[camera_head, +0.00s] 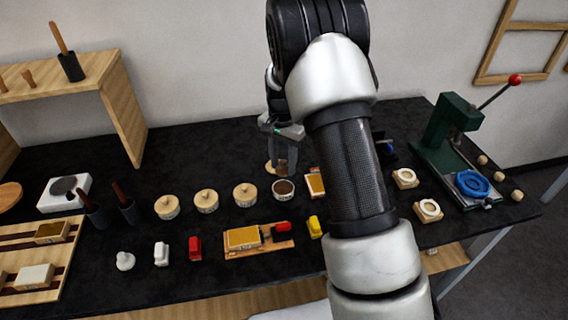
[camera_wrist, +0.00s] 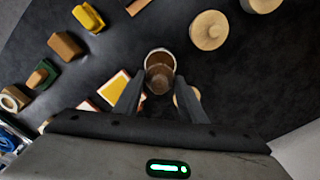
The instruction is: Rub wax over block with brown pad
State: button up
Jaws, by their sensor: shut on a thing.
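My gripper (camera_head: 281,160) is low over the back of the table, right by an open round jar (camera_head: 283,188) with brown contents. Its fingers (camera_wrist: 160,92) are shut on a small brown piece (camera_wrist: 160,80), seen against the jar mouth in the wrist view; its exact shape is unclear. A brown pad-like block (camera_wrist: 65,45) lies on the table beside a yellow one (camera_wrist: 88,17) in the wrist view; my arm hides it in the head view. A gold-brown block (camera_head: 243,238) sits on a wooden tray (camera_head: 272,244) at the front.
A loose wooden lid (camera_head: 271,168) lies close to the jar. Several lidded jars (camera_head: 206,200) stand to the left. A gold-faced panel (camera_head: 315,184) lies right of the jar. A green press (camera_head: 450,135) stands at the right, a wooden shelf (camera_head: 120,105) at the left.

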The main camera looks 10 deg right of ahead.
jog(key=b, duration=0.4)
send_over(283, 188)
jog(key=shift+w+f, duration=0.1)
jog(key=shift+f, duration=2.9)
jog(key=shift+f, duration=0.6)
jog(key=shift+r+p, duration=1.95)
jog(key=shift+r, duration=1.6)
